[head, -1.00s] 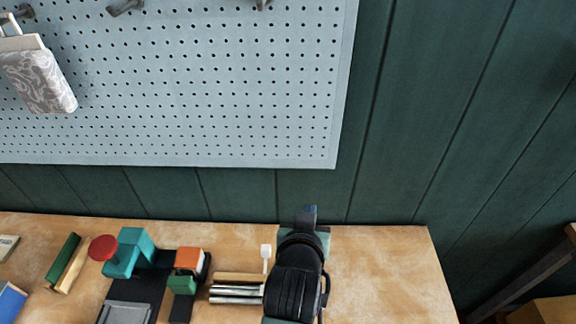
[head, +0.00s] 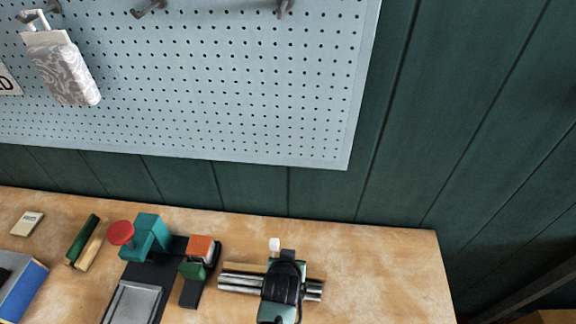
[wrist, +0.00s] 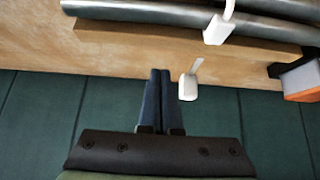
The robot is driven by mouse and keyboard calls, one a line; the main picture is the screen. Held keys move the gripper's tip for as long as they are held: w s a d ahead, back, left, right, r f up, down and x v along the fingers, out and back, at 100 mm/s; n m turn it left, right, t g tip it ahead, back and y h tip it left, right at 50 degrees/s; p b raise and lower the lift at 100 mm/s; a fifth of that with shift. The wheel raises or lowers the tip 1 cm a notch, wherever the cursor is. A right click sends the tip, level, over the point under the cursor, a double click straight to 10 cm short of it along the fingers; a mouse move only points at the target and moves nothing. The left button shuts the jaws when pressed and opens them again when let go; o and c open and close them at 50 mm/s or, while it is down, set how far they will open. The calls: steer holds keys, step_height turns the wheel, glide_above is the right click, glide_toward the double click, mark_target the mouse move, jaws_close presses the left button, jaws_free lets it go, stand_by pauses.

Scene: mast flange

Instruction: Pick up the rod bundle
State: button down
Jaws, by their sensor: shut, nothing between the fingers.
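The rod bundle (head: 240,283) is a set of shiny metal rods lying left to right on the bench, its middle hidden behind my arm in the head view. Its rods (wrist: 130,12) cross the top of the wrist view, with a white tie-like piece (wrist: 217,28) on them. A second white piece (wrist: 188,87) shows right of my fingers. My gripper (wrist: 158,75) is shut and empty, its two dark blue fingers side by side and apart from the rods in the picture. In the head view my fingertips are hard to make out.
A wooden strip (wrist: 180,42) runs alongside the rods. Left of the bundle stand an orange and green block (head: 198,250) and a teal clamp-like object with a red knob (head: 121,233). A blue-sided box (head: 28,292) is far left. The bench (head: 390,270) is clear on the right.

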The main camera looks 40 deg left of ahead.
steer(key=shift+w+a+f, duration=0.25)
steer(key=shift+w+f, duration=0.15)
steer(key=shift+f, duration=0.1)
steer(key=shift+s+d+p, duration=0.4)
steer(key=shift+s+p, duration=0.15)
steer(key=shift+s, duration=0.05)
steer(key=shift+s+d+p, duration=0.35)
steer(key=shift+s+p, duration=0.2)
steer(key=shift+s+d, duration=0.25)
steer(key=shift+s, duration=0.2)
steer(key=shift+f, duration=0.15)
